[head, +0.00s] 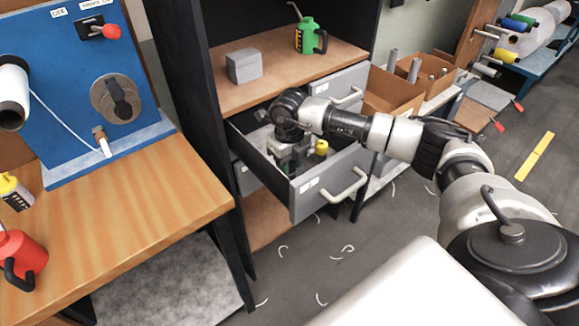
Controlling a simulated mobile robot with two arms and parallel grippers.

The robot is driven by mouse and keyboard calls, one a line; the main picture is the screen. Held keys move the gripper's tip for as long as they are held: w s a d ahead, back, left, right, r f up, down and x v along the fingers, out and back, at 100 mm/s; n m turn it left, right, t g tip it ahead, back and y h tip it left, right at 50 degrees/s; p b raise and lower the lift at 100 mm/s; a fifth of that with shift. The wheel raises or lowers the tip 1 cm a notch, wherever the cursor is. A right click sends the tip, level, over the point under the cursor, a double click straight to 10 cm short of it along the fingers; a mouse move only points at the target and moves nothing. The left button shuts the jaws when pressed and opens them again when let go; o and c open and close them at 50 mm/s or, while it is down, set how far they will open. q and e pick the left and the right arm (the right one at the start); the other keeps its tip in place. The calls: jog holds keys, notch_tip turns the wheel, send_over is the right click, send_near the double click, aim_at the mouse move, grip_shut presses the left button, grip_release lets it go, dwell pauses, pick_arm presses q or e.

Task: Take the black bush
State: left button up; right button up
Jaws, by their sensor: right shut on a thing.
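My right gripper (288,163) reaches down into the open grey drawer (322,188) of the black cabinet. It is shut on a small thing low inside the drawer. The wrist and the drawer's walls hide most of that thing, so I cannot make out its shape or colour. I cannot pick out the black bush for sure. A yellow-topped item (321,148) stands in the drawer just right of the gripper. My left gripper is not in view.
A grey block (244,66) and a green can (309,36) stand on the shelf above the drawer. Another grey drawer (340,84) and cardboard boxes (392,91) are close to my right arm. A wooden bench (130,208) is at left. White scraps lie on the floor.

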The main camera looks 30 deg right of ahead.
jog(key=shift+r, duration=0.45)
jog(key=shift+r+p, duration=1.3)
jog(key=shift+r, duration=0.45)
